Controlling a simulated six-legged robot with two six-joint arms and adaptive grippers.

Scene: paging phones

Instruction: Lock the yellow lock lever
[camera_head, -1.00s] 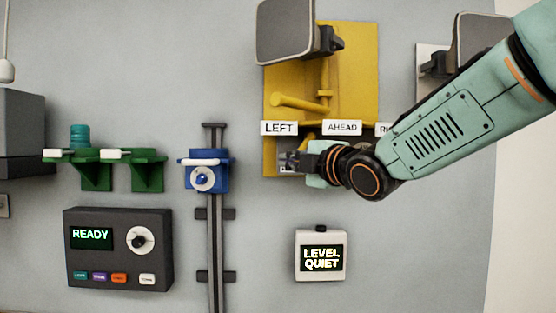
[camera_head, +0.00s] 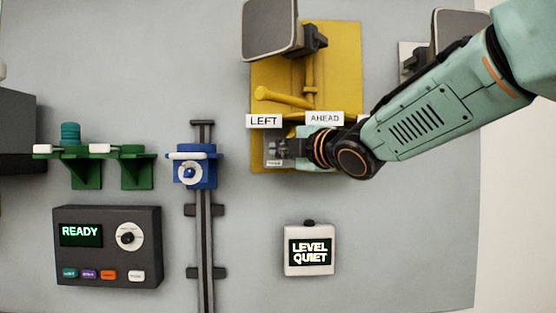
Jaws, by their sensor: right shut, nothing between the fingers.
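The yellow panel (camera_head: 344,75) is on the grey wall at the upper middle. A yellow lever (camera_head: 284,98) points left from a yellow upright on it, above the LEFT (camera_head: 264,121) and AHEAD (camera_head: 324,118) labels. My right gripper (camera_head: 282,150) is at the panel's lower edge, below the LEFT label, shut with nothing between its fingers. A small grey labelled plate (camera_head: 274,162) shows at its fingertips. My gripper and forearm hide the panel's lower right part. I cannot tell whether the fingers touch the lock lever. My left gripper is not in view.
A dark grey horn (camera_head: 270,28) juts out over the panel's top left. A blue slider (camera_head: 194,170) on a dark rail stands left of the panel. A LEVEL QUIET display (camera_head: 309,250) is below. A READY console (camera_head: 108,247) and green brackets (camera_head: 85,170) are at left.

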